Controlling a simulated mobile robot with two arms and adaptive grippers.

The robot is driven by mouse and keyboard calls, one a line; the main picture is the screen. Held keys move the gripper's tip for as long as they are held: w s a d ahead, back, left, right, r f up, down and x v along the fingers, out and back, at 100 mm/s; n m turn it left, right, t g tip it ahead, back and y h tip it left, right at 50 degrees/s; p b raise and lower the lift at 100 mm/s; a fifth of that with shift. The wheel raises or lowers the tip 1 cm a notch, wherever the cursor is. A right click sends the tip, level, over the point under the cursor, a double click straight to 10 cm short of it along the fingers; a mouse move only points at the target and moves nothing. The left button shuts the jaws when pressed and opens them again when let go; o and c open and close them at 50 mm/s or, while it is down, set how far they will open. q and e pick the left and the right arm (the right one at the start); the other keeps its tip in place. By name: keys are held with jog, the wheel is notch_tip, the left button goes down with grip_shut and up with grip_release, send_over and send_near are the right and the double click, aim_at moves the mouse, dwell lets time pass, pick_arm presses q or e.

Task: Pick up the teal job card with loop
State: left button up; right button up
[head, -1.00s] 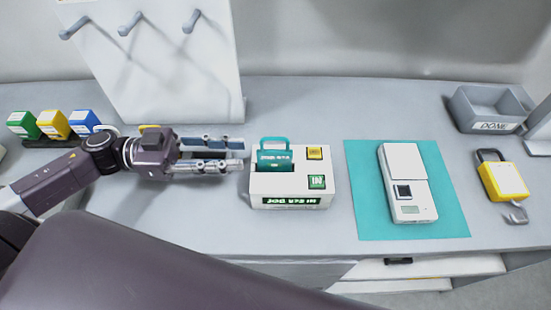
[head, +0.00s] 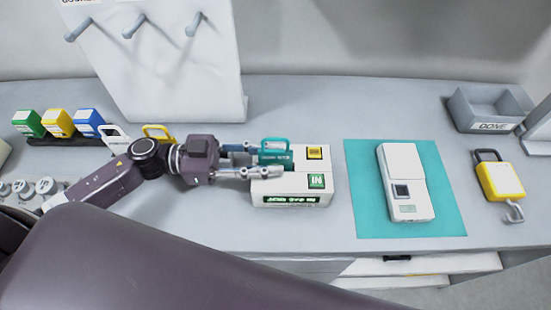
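The teal job card with loop (head: 274,146) stands upright in the slot of a white box (head: 290,187) in the head view. The box has a yellow button, a green IN label and a lit green display. My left gripper (head: 269,160) comes in from the left, with one finger behind the card and the other in front of it. Its fingers are spread apart, and the front finger hides the card's lower part. I cannot tell whether either finger touches the card. My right gripper is not in view.
A teal mat (head: 362,213) with a white scale (head: 405,183) lies to the right. Beyond it are a yellow padlock (head: 501,182) and a grey DONE tray (head: 488,125). A pegboard (head: 165,75) stands behind my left arm. Coloured blocks (head: 58,122) sit at the left.

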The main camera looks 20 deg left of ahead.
pick_arm(q)
grip_shut()
jog(key=shift+r, duration=0.1)
